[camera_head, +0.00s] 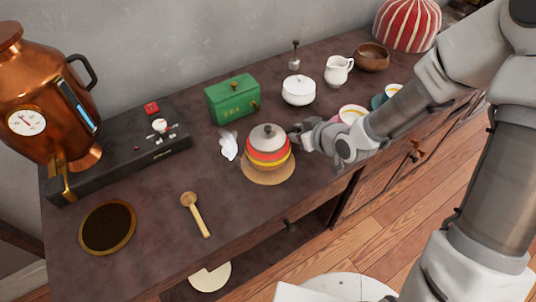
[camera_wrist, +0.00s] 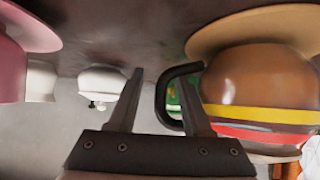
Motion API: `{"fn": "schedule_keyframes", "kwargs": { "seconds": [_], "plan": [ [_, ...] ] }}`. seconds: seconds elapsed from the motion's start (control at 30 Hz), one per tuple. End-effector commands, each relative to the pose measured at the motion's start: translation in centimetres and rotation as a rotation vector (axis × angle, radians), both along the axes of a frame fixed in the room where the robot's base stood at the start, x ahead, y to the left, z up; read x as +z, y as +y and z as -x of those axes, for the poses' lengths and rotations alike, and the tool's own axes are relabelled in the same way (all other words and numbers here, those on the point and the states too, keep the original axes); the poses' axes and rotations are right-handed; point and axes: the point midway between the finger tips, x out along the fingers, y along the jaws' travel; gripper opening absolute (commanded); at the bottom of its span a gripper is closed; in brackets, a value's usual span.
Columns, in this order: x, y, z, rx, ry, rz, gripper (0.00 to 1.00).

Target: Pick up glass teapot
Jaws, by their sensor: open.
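A round teapot (camera_head: 266,153) with yellow and red bands and a grey lid stands on a round wooden coaster (camera_head: 270,178) near the table's front. It looks opaque; I cannot confirm that it is glass. In the wrist view, which looks upside down, its glossy brown body (camera_wrist: 255,82) fills the right side. Its dark loop handle (camera_wrist: 161,103) shows in the gap between my fingers, with the right finger across the loop. My gripper (camera_wrist: 161,75) is open, just right of the teapot in the head view (camera_head: 297,133). I cannot tell whether it touches the handle.
A green box (camera_head: 231,100), a white lidded pot (camera_head: 298,91) and a white jug (camera_head: 338,70) stand behind. A pink-rimmed cup (camera_head: 352,113) is beside my arm. A crumpled white cloth (camera_head: 228,145) and a wooden spoon (camera_head: 196,215) lie left of the teapot.

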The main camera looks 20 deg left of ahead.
Motion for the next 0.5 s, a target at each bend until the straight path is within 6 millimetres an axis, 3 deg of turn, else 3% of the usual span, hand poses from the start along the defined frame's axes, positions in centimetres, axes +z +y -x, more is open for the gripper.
{"fn": "schedule_keyframes", "kwargs": {
  "seconds": [0.33, 0.5],
  "plan": [
    [-0.38, 0.47, -0.37, -0.001, 0.001, -0.001, 0.49],
    [-0.38, 0.45, -0.36, -0.001, 0.001, -0.001, 0.21]
  ]
}}
